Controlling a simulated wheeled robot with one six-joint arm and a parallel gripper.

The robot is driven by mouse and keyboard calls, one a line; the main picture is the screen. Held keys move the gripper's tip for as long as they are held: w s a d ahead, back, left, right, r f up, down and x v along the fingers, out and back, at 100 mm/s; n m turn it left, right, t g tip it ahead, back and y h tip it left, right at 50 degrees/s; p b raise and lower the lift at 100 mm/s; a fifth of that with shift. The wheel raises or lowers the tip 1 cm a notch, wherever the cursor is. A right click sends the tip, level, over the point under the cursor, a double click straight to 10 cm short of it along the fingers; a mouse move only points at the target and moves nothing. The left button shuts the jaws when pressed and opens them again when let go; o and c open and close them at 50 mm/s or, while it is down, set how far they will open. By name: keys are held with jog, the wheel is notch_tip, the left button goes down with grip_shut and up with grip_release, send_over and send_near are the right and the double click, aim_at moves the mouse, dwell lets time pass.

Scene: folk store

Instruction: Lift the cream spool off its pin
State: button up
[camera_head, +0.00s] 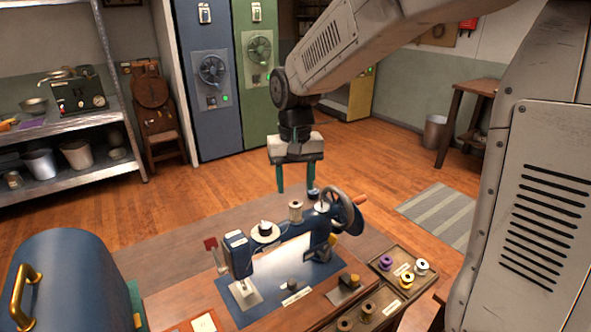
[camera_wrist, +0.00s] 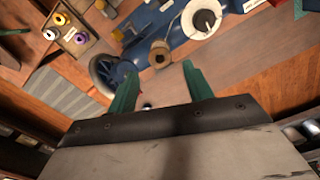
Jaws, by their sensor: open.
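The cream spool (camera_head: 296,211) stands upright on top of the blue sewing machine (camera_head: 292,250); its pin is mostly hidden by it. In the wrist view the spool (camera_wrist: 160,57) shows just beyond and between my fingertips. My gripper (camera_head: 297,188) points down with its two green fingers apart and empty. The fingers also show in the wrist view (camera_wrist: 158,75). In the head view the fingertips appear just above the spool's top, apart from it; the exact distance is hard to tell.
A white disc with a dark centre (camera_head: 265,232) sits left of the spool. The handwheel (camera_head: 338,207) is close on the right. A wooden tray (camera_head: 385,291) holds several spools. A blue cover with a brass handle (camera_head: 65,285) stands at the left.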

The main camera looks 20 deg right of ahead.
aim_at(295, 200)
jog(key=shift+f, duration=2.8)
jog(key=c, duration=0.6)
jog(key=shift+c, duration=0.2)
jog(key=shift+r, duration=0.1)
jog(key=shift+r, duration=3.2)
